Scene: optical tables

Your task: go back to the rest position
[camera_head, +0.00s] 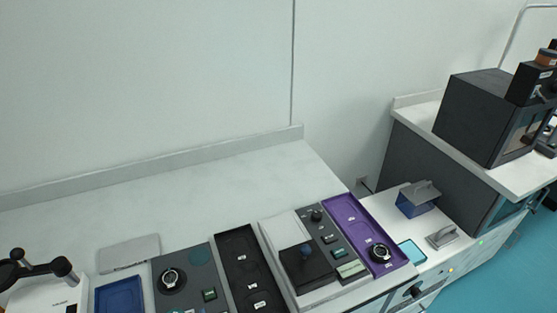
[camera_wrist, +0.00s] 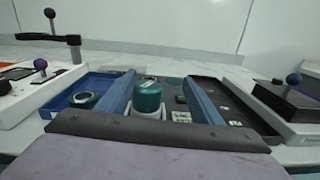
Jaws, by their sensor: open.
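My gripper (camera_wrist: 160,80) shows in the wrist view as two blue-grey fingers, set wide apart with a gap between them. A dark teal cylinder (camera_wrist: 147,96) with a pale label on top stands upright in a white holder, seen between the fingers. I cannot tell how far it is from the fingertips; no finger visibly touches it. My gripper is not in the head view.
In the head view, a blue tray (camera_head: 120,294), a black tray (camera_head: 248,270) and a purple tray (camera_head: 361,232) lie on the white bench, with panels between them. A black microscope-like arm (camera_head: 40,268) stands at left. The bench's back strip (camera_head: 200,187) is clear.

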